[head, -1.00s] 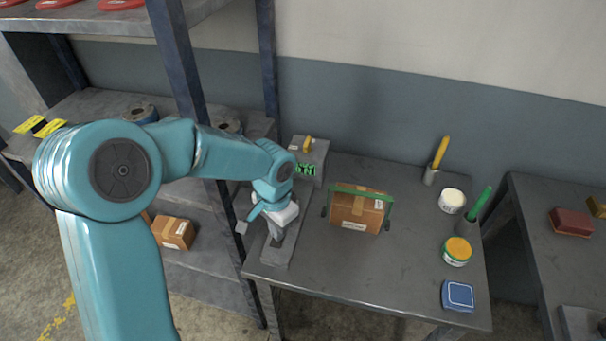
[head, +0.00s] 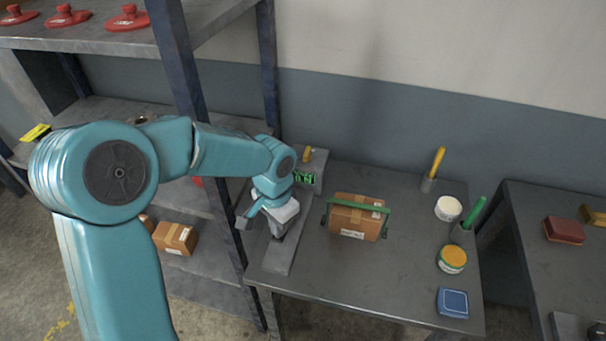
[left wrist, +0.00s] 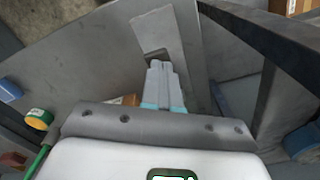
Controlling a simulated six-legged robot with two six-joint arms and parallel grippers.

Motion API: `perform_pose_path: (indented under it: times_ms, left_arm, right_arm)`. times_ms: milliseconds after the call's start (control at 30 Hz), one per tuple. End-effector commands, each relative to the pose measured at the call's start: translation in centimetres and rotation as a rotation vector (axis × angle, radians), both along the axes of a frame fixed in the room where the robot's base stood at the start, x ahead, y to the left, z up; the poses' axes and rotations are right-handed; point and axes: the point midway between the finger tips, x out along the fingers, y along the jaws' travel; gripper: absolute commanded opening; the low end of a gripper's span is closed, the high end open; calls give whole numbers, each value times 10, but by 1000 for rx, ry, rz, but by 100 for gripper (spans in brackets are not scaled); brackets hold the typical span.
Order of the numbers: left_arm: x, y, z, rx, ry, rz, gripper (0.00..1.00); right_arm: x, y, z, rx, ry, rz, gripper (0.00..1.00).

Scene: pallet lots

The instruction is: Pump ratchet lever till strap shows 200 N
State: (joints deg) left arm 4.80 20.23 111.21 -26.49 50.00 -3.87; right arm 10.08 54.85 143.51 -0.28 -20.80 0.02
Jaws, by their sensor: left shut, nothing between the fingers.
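My left gripper (head: 279,235) is shut and empty over a long grey base plate (head: 277,262) on the table. In the left wrist view its closed fingers (left wrist: 161,70) point at the dark slot in that plate (left wrist: 180,48). I cannot make out a separate ratchet lever; my gripper covers that area. A grey gauge box (head: 314,166) with a yellow part on top stands behind the gripper. Its green digits (head: 304,178) are partly hidden and too small to read. A green strap (head: 362,206) runs over a brown carton (head: 352,224). My right gripper is out of view.
On the table's (head: 330,275) right side are a yellow-handled tool (head: 436,165), a white tub (head: 448,208), a green-handled tool (head: 474,214), a yellow-lidded tub (head: 452,259) and a blue box (head: 453,302). A shelf rack (head: 187,90) stands close on the left.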

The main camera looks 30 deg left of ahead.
Motion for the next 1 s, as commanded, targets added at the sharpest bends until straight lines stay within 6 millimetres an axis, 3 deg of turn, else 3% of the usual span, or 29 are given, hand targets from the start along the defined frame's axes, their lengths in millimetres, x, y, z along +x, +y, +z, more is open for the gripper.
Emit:
perform_pose_path:
  times_ms: [33,500,1000]
  left_arm:
    - [0,0,11,0,0,0,0]
    - [4,1,61,0,-1,1,0]
    - [4,1,63,0,0,1,0]
  right_arm:
    - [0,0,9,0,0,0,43]
    - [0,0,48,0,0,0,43]
    - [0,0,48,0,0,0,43]
